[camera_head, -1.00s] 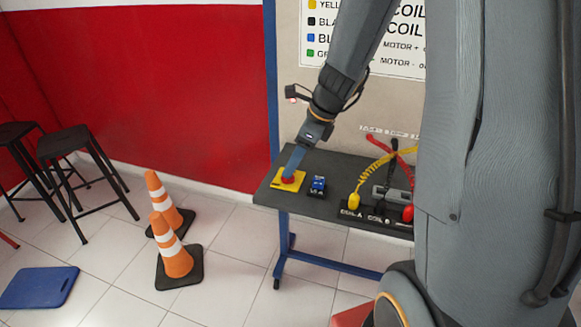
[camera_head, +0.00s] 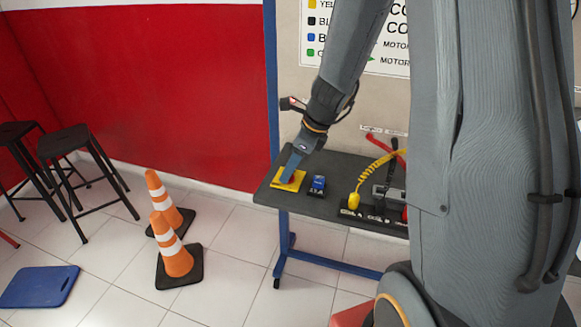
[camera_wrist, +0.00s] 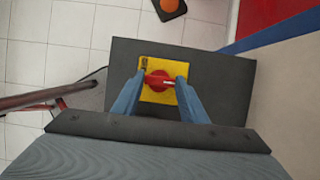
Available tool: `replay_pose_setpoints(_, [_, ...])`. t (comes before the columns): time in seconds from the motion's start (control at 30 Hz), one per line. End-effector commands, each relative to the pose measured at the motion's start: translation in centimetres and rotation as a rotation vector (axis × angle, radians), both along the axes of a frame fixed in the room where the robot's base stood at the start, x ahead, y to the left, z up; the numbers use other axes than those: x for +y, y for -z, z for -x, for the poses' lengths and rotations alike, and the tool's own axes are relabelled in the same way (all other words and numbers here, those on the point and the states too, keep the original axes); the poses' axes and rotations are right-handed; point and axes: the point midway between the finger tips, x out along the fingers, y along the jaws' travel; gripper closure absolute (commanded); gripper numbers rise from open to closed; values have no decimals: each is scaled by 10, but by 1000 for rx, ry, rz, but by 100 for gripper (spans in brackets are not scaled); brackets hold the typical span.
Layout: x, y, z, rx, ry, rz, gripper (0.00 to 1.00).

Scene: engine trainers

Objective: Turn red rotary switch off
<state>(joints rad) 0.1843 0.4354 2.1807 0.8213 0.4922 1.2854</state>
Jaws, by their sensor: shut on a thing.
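The red rotary switch (camera_wrist: 159,80) sits on a yellow square plate (camera_wrist: 152,97) on the dark table. In the wrist view, my gripper (camera_wrist: 160,84) has its two blue fingers on either side of the red knob, shut on it. A light mark on the knob points toward the right finger. In the head view, my gripper (camera_head: 291,172) reaches down to the yellow plate (camera_head: 283,184) at the table's left end, and its fingers hide most of the red knob.
A blue switch (camera_head: 318,184) stands just right of the yellow plate on the table (camera_head: 330,208). Yellow and red coiled cables (camera_head: 365,178) lie farther right. A board rises behind the table. Traffic cones (camera_head: 174,255) and stools (camera_head: 68,150) stand on the floor at left.

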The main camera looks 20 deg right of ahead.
Motion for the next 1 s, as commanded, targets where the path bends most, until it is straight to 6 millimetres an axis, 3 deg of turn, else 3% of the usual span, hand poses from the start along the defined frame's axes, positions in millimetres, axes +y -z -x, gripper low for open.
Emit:
replay_pose_setpoints(0.37, [-1,-1,-1,1,-136,-1,83])
replay_pose_setpoints(1.0, [-2,0,-6,0,-725,0,83])
